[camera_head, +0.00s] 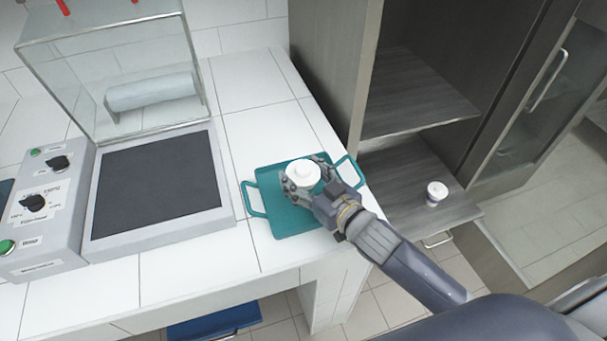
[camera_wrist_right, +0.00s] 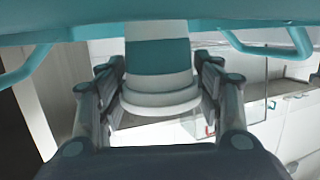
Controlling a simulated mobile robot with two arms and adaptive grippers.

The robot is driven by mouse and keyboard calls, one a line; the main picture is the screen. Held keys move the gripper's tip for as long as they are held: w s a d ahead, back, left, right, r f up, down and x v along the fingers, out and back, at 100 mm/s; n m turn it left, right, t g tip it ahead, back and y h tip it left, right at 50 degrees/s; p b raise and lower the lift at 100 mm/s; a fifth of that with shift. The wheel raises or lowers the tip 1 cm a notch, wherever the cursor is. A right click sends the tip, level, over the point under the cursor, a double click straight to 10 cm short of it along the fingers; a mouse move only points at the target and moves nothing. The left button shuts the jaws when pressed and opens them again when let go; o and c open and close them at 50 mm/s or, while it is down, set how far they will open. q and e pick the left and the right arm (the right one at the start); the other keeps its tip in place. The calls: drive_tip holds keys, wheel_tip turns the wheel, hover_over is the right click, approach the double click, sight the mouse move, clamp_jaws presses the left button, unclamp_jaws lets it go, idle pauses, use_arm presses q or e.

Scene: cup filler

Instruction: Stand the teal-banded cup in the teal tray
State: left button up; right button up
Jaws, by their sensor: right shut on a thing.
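The teal tray (camera_head: 280,222) with two side handles lies on the white tiled counter. My right gripper (camera_head: 303,178) is shut around the teal-banded cup (camera_head: 302,171), whose white lid faces up in the head view. The cup is upright over the tray's inside. In the right wrist view, which looks inverted, the cup's teal band (camera_wrist_right: 158,57) shows between the two fingers, and the tray's rim (camera_wrist_right: 215,27) crosses the top, hiding the cup's base. I cannot tell whether the base touches the tray floor. My left gripper is not in view.
A white cup with a dark blue band (camera_head: 436,193) stands on the grey shelf (camera_head: 400,178) to the right. A machine with a dark plate (camera_head: 158,183), glass cover and knobs fills the counter's left. Counter behind the tray is clear.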

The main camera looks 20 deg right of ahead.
drive_tip(key=o, duration=1.1)
drive_tip(key=shift+f, duration=0.1)
drive_tip(key=shift+o, duration=0.2)
drive_tip(key=shift+r, duration=0.2)
drive_tip(key=shift+s+d+f, duration=0.1)
drive_tip(key=shift+s, duration=0.3)
drive_tip(key=b+v, duration=0.1)
drive_tip(key=v, duration=0.8)
drive_tip(key=shift+s+d+b, duration=0.2)
drive_tip(key=shift+s+b, duration=0.1)
drive_tip(key=shift+s, duration=0.05)
drive_tip(key=shift+s+d+r, duration=0.2)
drive_tip(key=shift+s+r, duration=0.1)
drive_tip(key=shift+s, duration=0.35)
drive_tip(key=shift+f, duration=0.1)
